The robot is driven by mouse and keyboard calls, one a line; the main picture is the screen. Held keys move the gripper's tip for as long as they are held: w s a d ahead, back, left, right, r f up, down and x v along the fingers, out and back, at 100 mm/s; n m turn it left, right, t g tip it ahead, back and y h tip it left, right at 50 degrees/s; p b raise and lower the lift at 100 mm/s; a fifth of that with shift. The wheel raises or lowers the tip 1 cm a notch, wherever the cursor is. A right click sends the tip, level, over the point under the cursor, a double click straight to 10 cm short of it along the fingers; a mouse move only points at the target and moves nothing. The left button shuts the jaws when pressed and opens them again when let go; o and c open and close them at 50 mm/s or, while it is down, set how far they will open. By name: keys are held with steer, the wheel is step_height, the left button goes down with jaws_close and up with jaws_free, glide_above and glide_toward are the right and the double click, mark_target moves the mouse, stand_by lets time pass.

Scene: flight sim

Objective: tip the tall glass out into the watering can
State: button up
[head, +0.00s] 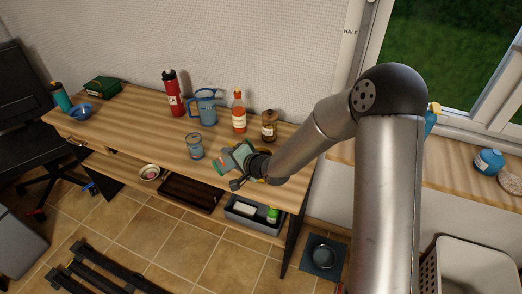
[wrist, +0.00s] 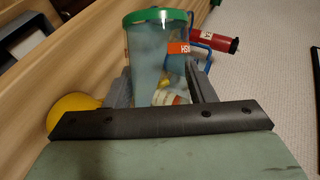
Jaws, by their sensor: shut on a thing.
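My gripper (wrist: 160,92) is shut on the tall glass (wrist: 146,60), a clear tumbler with a green rim, between its two fingers. In the head view the glass (head: 220,167) shows small at the gripper (head: 232,160), above the desk's front part, and looks tipped well over with its rim to the lower left. Whether anything is inside it I cannot tell. The blue jug-like vessel with a big handle, which looks like the watering can (head: 207,110), stands upright at the back of the desk, apart from the glass. Part of its blue handle (wrist: 203,50) shows behind the glass in the wrist view.
A red bottle (head: 173,94), an orange bottle (head: 239,113) and a brown jar (head: 269,126) line the back. A yellow round thing (wrist: 72,114) is close by in the wrist view. The desk's left middle (head: 130,120) is clear.

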steer(key=shift+w+d+r+m+y+p, duration=0.3)
steer(key=shift+d+r+m+y+p, duration=0.4)
steer(key=shift+p, duration=1)
steer(key=shift+w+d+r+m+g+y+p, duration=0.15)
steer(key=shift+r+m+y+p, duration=0.3)
steer(key=shift+p, duration=0.65)
steer(key=shift+w+r+m+g+y+p, duration=0.1)
steer(key=shift+r+m+g+y+p, duration=0.35)
steer(key=shift+p, duration=0.6)
stand_by(0.3)
